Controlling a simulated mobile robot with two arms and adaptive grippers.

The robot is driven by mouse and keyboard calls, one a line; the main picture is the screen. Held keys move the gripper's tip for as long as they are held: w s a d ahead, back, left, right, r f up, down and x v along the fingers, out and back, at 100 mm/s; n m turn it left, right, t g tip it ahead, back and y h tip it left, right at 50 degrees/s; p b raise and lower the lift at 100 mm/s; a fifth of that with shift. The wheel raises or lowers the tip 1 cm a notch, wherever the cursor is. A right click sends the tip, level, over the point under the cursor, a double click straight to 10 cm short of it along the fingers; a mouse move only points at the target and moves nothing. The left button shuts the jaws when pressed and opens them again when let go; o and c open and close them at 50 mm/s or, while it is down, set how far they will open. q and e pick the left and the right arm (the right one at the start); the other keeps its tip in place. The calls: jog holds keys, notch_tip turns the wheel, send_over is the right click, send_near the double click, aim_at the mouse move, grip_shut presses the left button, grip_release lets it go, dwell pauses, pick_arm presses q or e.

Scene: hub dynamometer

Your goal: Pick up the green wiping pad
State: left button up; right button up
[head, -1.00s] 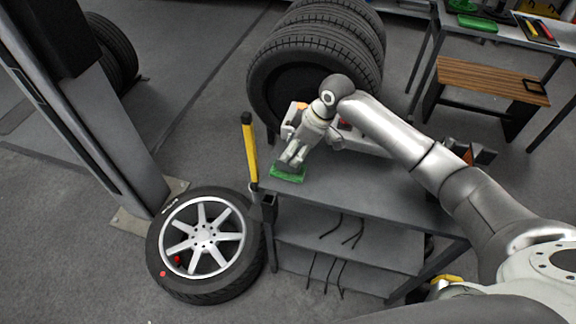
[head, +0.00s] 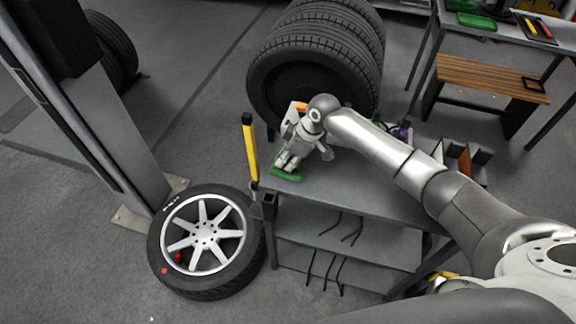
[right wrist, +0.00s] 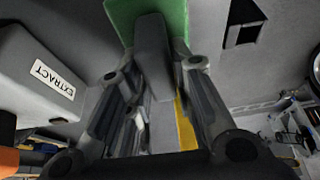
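The green wiping pad (head: 287,173) lies at the left end of the grey cart's top (head: 360,190). In the right wrist view the pad (right wrist: 182,18) is at the top, with a dark grey block like a handle (right wrist: 153,60) on it. My right gripper (head: 285,163) points down just above the pad and hides part of it. In the right wrist view its two fingers (right wrist: 157,85) stand apart on either side of the grey block, with a gap visible. My left gripper is not in view.
A pale box labelled EXTRACT (right wrist: 45,72) stands close beside the gripper. A yellow post (head: 250,152) rises at the cart's left corner. Stacked tires (head: 315,75) stand behind the cart, and a wheel (head: 205,243) lies on the floor left of it.

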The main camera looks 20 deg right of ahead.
grip_shut()
jog(key=shift+w+r+b, duration=0.1)
jog(key=shift+r+b, duration=0.2)
jog(key=shift+r, duration=0.15)
jog(key=v, duration=0.1)
jog(key=b+v, duration=0.1)
jog(key=shift+a+r, duration=0.2)
jog(key=shift+r, duration=0.15)
jog(key=s+d+r+b, duration=0.2)
jog(key=s+r, duration=0.7)
jog(key=s, duration=0.4)
jog(key=shift+s+d+r, duration=0.25)
